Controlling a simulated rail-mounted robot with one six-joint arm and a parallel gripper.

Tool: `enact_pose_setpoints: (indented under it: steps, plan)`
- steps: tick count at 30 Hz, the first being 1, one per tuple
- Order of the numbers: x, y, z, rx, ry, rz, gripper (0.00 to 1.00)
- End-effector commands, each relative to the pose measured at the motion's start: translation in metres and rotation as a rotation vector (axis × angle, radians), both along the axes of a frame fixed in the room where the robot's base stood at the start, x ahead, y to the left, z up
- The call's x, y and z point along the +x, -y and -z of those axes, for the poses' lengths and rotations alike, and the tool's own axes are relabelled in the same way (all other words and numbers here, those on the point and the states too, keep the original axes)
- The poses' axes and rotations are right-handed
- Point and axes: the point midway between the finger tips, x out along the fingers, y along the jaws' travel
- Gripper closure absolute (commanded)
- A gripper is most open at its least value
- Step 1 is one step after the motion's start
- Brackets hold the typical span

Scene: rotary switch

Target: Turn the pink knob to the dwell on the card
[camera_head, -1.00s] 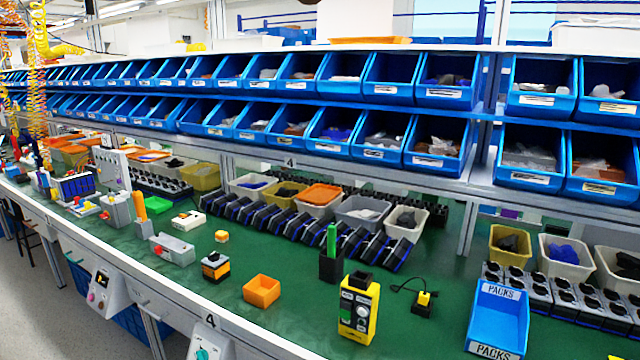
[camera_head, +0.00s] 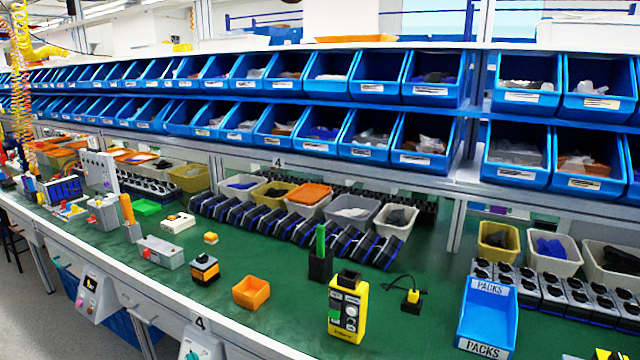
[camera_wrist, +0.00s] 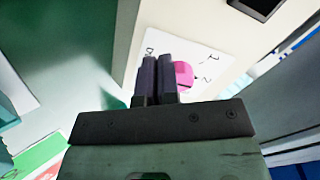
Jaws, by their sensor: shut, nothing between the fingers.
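The pink knob (camera_wrist: 184,73) sits on a white dial plate (camera_wrist: 215,62) in the wrist view, partly hidden behind my right finger. Marks like 1 and 2 are printed to its right, and a letter shows left of the fingers. My gripper (camera_wrist: 157,57) is shut and empty, its dark fingers in front of the plate just left of the knob. Contact cannot be told. In the head view a small pink knob (camera_head: 80,302) is on a grey control box at the bench front. A small dark card or display (camera_head: 90,284) above it is too small to read.
A second control box with a teal knob (camera_head: 190,352) stands at the front edge beside the 4 label. A dark rectangle (camera_wrist: 257,8) sits at the wrist view's top. The green bench (camera_head: 285,325) carries bins, a yellow box (camera_head: 348,308) and a blue tray (camera_head: 488,318).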

Motion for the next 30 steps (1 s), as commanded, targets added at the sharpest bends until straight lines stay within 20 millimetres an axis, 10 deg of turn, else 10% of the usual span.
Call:
enact_pose_setpoints:
  steps: [19,23,30]
  plan:
    - [-0.026,-0.024,-0.035,0.0,-0.002,-0.009,1.0]
    - [0.025,-0.066,-0.037,0.011,-0.039,-0.099,1.0]
    - [0.174,-0.244,-0.04,0.037,-0.205,-0.44,1.0]
